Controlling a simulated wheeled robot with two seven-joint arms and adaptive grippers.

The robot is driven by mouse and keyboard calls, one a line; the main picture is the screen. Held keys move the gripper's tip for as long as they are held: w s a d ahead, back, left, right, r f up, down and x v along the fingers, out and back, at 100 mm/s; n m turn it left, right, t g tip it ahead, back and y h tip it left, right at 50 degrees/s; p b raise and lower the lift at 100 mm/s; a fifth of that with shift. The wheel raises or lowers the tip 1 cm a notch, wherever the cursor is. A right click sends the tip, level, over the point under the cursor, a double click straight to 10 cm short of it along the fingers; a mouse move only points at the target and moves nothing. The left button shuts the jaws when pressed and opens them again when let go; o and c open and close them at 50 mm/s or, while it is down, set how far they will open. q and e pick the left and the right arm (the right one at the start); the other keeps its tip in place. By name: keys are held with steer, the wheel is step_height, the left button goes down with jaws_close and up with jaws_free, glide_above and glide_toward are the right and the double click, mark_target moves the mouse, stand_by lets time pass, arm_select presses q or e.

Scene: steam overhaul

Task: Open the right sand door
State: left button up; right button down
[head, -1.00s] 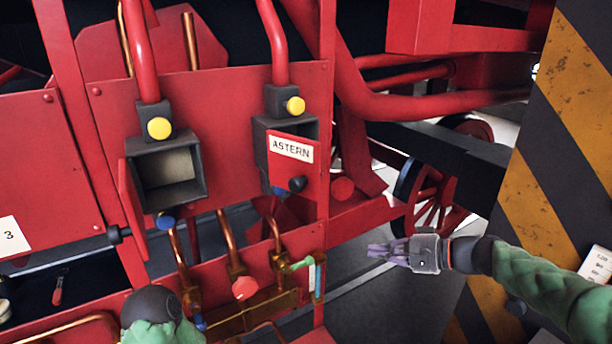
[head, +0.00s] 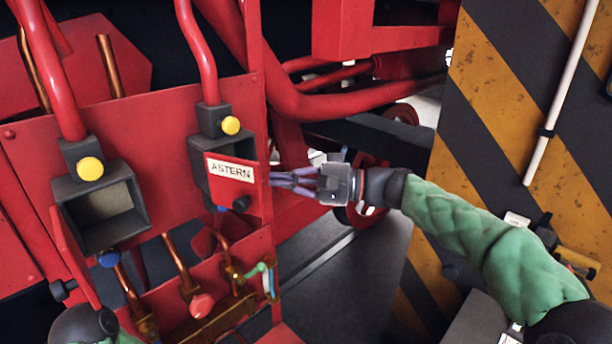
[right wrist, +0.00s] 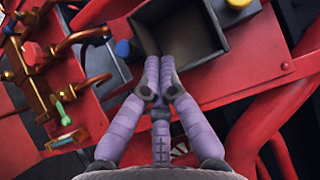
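The right sand door is a red panel marked "ASTERN" (head: 232,172) with a black knob (head: 241,203). In the head view it stands partly across the front of its dark grey box (head: 198,152), a little out from it. The right wrist view shows the open inside of this box (right wrist: 180,38); I cannot make out the door there. My right gripper (head: 271,178) is at the door's right edge; whether it touches is unclear. In the right wrist view its purple fingertips (right wrist: 159,62) are close together with nothing visible between them.
A second grey box (head: 100,205) on the left stands open, its red door (head: 72,255) swung left. Copper pipes with a red knob (head: 201,306) and a green handle (head: 262,268) lie below. A striped yellow and black pillar (head: 500,110) stands at right. Open floor lies between.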

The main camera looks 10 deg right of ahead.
mark_target(235, 184)
arm_select(q)
steer(key=shift+r+p, duration=0.45)
steer(key=shift+r, duration=0.15)
arm_select(e)
steer(key=s+a, duration=0.3)
steer(key=shift+s, duration=0.1)
